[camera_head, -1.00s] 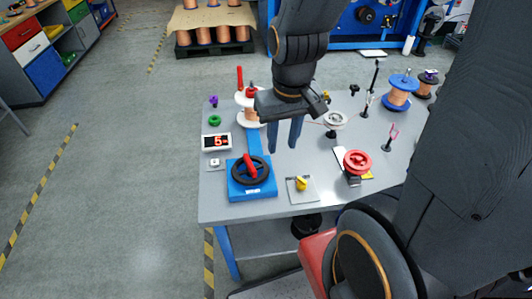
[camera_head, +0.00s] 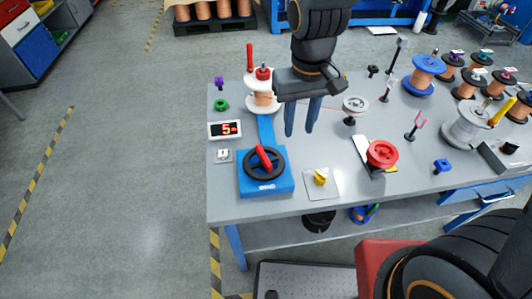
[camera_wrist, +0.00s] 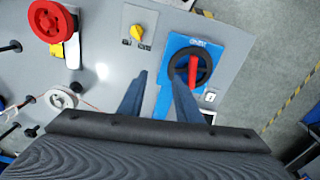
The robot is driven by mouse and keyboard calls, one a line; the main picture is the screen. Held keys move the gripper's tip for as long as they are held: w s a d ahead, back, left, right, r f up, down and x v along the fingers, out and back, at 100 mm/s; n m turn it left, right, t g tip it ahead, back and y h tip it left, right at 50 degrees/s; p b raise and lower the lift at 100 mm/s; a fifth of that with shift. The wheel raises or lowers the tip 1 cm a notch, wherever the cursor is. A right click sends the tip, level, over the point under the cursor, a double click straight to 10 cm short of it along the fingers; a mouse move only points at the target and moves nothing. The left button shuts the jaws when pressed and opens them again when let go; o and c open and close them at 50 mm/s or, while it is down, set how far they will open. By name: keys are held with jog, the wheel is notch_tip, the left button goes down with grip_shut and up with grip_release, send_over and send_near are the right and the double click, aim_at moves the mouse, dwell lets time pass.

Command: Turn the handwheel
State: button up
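The handwheel (camera_head: 264,162) is a black ring with a red bar across it, on a blue block (camera_head: 267,186) near the table's front left. In the wrist view the handwheel (camera_wrist: 190,66) shows upper right of centre, just beyond the right finger. My gripper (camera_head: 300,132) is open and empty, with two blue fingers pointing down. It is above the table, to the right of and behind the handwheel, apart from it. In the wrist view the gripper (camera_wrist: 160,85) has a clear gap between its fingers.
A display reading 5 (camera_head: 225,130) and a small switch plate (camera_head: 223,156) lie left of the handwheel. A yellow knob (camera_head: 321,177) and a red wheel (camera_head: 382,154) stand to its right. A copper spool (camera_head: 262,98) stands behind. Bare table lies along the front edge.

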jog(key=n+b, duration=0.1)
jog(key=n, duration=0.1)
send_over(264, 155)
notch_tip(264, 155, down, 2)
jog(key=shift+f, duration=0.25)
jog(key=shift+f+p, duration=0.4)
jog(key=shift+f, duration=3.4)
grip_shut()
